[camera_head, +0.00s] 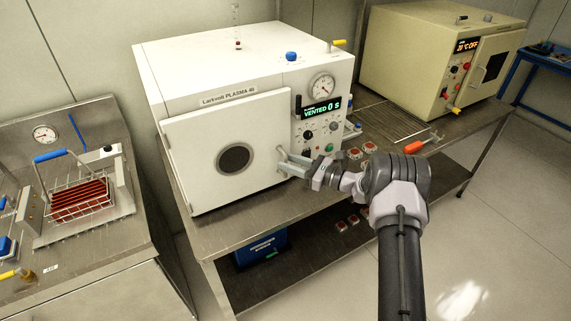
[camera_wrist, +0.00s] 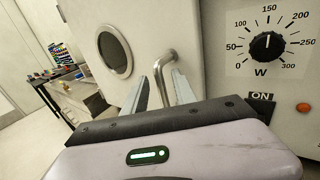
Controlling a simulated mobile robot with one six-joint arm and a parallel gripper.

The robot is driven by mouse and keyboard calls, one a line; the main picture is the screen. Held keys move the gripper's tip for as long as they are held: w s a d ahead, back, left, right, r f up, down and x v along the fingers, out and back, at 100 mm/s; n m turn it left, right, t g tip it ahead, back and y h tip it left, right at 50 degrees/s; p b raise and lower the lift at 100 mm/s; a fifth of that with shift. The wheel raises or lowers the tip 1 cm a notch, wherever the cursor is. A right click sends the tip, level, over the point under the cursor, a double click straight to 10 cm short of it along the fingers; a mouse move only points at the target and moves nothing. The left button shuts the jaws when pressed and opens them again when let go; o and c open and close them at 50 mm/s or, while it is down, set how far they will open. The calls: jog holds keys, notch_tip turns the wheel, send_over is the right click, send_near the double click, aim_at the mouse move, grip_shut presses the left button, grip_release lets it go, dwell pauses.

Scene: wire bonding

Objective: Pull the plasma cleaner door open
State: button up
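The white plasma cleaner (camera_head: 215,55) stands on a steel bench. Its door (camera_head: 195,135) has a round dark window and appears shut or nearly so. The metal bar handle (camera_head: 281,154) is at the door's right edge; it also shows in the wrist view (camera_wrist: 168,62). My gripper (camera_head: 288,163) is at the handle. In the wrist view its two fingers (camera_wrist: 163,90) stand apart with the handle bar between them. I see no firm grip on the bar.
The control panel (camera_head: 322,115) with its gauge and display reading "VENTED 0 S" is just right of the handle. A cream oven (camera_head: 425,55) stands back right. A wire basket station (camera_head: 75,190) is at the left. The floor at right is clear.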

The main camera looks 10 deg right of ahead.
jog(key=shift+w+a, duration=0.45)
jog(key=shift+a, duration=0.1)
grip_shut()
dwell(1.1)
